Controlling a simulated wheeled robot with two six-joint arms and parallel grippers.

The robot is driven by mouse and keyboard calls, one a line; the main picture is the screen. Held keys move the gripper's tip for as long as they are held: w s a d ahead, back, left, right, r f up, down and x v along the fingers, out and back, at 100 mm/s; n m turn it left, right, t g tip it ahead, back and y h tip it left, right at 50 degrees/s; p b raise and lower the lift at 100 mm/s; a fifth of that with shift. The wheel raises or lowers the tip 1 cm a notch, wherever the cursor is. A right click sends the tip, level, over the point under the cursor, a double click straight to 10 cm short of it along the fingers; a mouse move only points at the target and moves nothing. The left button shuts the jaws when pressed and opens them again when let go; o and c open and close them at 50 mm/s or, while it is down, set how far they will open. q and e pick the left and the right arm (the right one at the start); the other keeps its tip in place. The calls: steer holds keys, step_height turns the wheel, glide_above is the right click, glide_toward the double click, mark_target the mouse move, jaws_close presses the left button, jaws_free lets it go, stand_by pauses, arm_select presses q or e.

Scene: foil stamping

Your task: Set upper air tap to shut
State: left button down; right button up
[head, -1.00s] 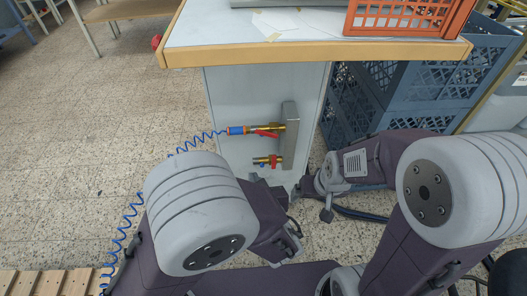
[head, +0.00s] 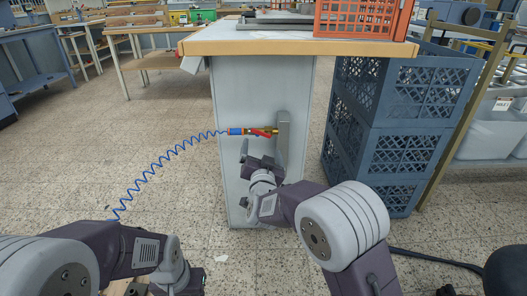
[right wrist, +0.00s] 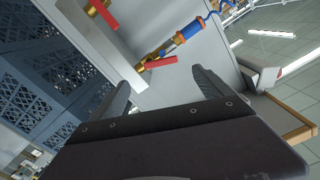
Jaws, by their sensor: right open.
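The upper air tap (head: 264,132) is a brass valve with a red lever on the side panel of the workbench. A blue fitting and coiled blue hose join its left end. In the head view the lever lies roughly along the valve, slanting slightly down to the right. In the right wrist view the upper tap (right wrist: 157,64) is ahead of the fingers. My right gripper (head: 256,151) is open and empty, just below the upper tap and apart from it. The lower tap (right wrist: 101,13) shows only in the wrist view; my right gripper hides it in the head view.
A grey bracket (head: 283,139) carries the taps. The bench top (head: 260,47) overhangs them, with an orange crate (head: 362,17) on it. Stacked blue crates (head: 400,135) stand to the right. The coiled hose (head: 160,158) hangs to the left. Floor to the left is clear.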

mark_target(262, 133)
steer(key=w+b, duration=0.1)
steer(key=w, duration=0.6)
steer(key=shift+w, duration=0.4)
steer(key=shift+w+r+b, duration=0.15)
steer(key=shift+w+b, duration=0.15)
steer(key=shift+w, duration=0.3)
steer(key=shift+c, duration=0.3)
steer(key=c, duration=1.3)
